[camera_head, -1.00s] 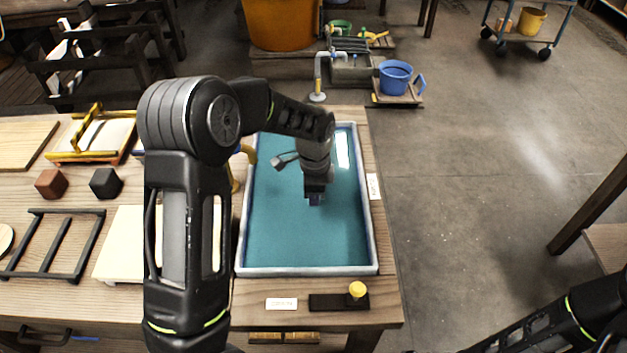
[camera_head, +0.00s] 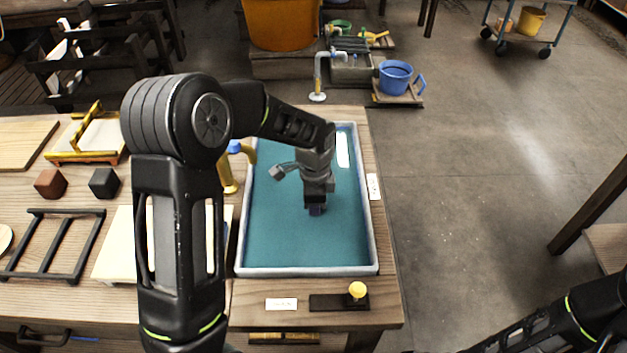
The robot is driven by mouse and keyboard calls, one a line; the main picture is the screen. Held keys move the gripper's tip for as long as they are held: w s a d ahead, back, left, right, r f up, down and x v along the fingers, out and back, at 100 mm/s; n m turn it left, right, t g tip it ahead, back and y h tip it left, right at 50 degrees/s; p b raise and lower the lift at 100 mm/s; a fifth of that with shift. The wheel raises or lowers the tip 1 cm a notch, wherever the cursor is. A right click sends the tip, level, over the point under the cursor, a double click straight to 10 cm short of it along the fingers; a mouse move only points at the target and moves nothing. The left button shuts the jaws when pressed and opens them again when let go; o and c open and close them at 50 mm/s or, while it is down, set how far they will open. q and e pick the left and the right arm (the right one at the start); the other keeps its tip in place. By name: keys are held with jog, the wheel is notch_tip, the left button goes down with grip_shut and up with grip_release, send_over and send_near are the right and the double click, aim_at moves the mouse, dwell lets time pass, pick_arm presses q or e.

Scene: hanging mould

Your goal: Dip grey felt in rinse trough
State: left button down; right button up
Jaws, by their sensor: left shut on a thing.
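The rinse trough (camera_head: 373,235) is a pale-rimmed rectangular basin of teal liquid on the wooden bench. My left gripper (camera_head: 316,207) points down over the middle of the trough, low at the liquid. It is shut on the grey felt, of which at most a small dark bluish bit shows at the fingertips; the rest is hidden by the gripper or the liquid. I cannot tell how deep it sits. My right gripper is out of view; only part of my right arm shows at the bottom right.
A yellow tap-like piece (camera_head: 228,178) stands at the trough's left side. A dark block with a yellow knob (camera_head: 357,290) and a white label (camera_head: 281,304) lie in front. A dark frame (camera_head: 50,245) and two small blocks lie left. A blue bucket (camera_head: 395,76) stands behind.

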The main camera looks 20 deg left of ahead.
pick_arm(q)
notch_tip(320, 180, up, 6)
jog(key=p, duration=0.4)
jog(key=shift+r+p, duration=1.95)
jog(key=shift+r, duration=0.6)
notch_tip(320, 180, up, 4)
jog(key=p, duration=0.2)
jog(key=shift+p, duration=0.4)
